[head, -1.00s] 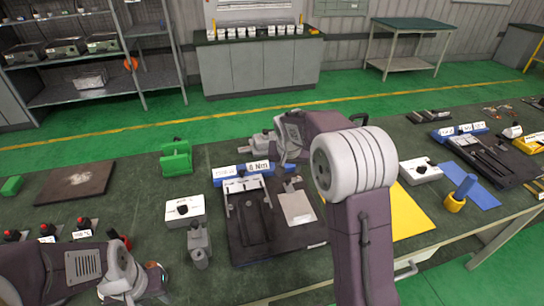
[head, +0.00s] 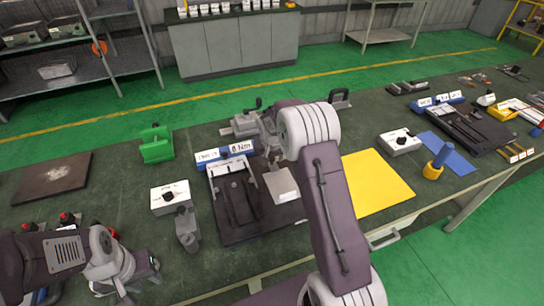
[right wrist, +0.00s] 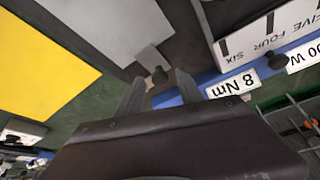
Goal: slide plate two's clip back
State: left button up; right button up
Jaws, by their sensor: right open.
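A dark fixture board (head: 238,236) lies on the bench, with a light grey plate (head: 282,186) on its right part and a blue strip with an "8 Nm" label (head: 240,147) at its back. The right wrist view shows the grey plate (right wrist: 115,28) with a narrow tab towards a small dark knob (right wrist: 160,75). My right gripper (right wrist: 158,88) is open, its fingertips on either side of the knob; contact is unclear. I cannot tell whether the knob is the clip. My left gripper (head: 130,280) is at the lower left, away from the board.
A white box with a black knob (head: 171,198) and a grey upright part (head: 187,230) stand left of the board. A green block (head: 156,145) is behind them. A yellow sheet (head: 376,190) and another white box (head: 400,143) lie to the right.

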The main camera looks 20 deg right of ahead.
grip_shut()
jog(key=shift+w, duration=0.1)
dwell(1.3)
